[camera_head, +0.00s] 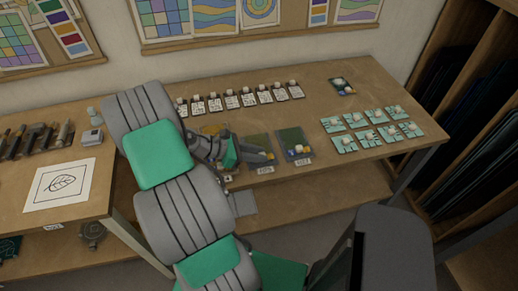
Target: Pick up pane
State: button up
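My gripper (264,157) is low over the front middle of the table, pointing right. It is over or beside a dark green square tray (258,142) with a label on its front edge. Whether its fingers are open or hold anything is too small to tell. I cannot tell for sure which thing is the pane. Several pale teal tiles (366,142) with white pieces on them lie in two rows at the right. A second dark green tray (289,135), with small white, blue and yellow pieces, lies just right of my gripper.
Several labelled cards with small pots (248,99) line the back of the table (318,88). A small dark tile (342,86) lies at the back right. A leaf drawing (61,183) and dark tools (35,139) are on the left table. A dark rack (470,90) stands right.

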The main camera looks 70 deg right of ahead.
grip_shut()
jog(key=shift+r, duration=0.1)
dwell(0.3)
